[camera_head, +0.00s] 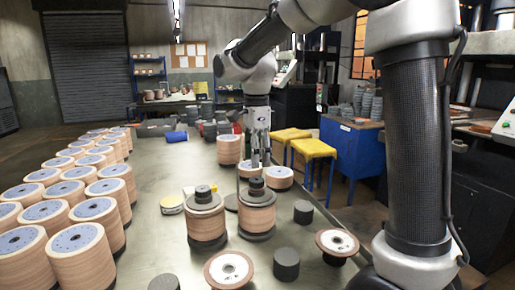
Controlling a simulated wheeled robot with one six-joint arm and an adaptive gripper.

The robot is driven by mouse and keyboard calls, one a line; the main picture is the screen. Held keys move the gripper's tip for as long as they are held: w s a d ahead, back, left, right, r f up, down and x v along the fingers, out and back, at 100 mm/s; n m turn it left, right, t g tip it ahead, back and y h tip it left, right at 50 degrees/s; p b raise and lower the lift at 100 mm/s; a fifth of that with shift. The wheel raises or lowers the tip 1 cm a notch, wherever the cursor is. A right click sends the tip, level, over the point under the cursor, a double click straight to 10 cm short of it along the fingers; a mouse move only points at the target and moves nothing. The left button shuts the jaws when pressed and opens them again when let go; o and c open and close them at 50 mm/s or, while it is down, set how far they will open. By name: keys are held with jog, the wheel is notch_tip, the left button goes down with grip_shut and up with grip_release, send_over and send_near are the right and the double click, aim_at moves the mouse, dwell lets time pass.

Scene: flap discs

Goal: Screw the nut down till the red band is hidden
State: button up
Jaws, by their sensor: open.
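Two stacks of tan discs stand mid-table, each with a dark nut on top: the left stack (207,223) with its nut (203,193), and the right stack (257,215) with its nut (256,184). I cannot make out a red band on either; it is hidden or too small to see. My gripper (260,163) points down with its fingers open and nothing seen between them. In the picture it is above the right stack's nut, in front of or over paler stacks behind; the exact distance is unclear.
Many tan stacks with blue-grey tops (84,205) fill the left side. Loose dark cylinders (286,263) and flanged spools (337,243) lie at the front right. Yellow stools (314,148) stand beyond the right edge.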

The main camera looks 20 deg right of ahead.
aim_at(257, 181)
jog(key=shift+f, duration=3.65)
jog(key=n, duration=0.3)
jog(key=shift+n, duration=0.3)
jog(key=n, duration=0.3)
jog(key=shift+n, duration=0.4)
jog(key=n, duration=0.3)
jog(key=shift+n, duration=0.3)
jog(key=n, duration=0.4)
jog(key=shift+r, duration=0.1)
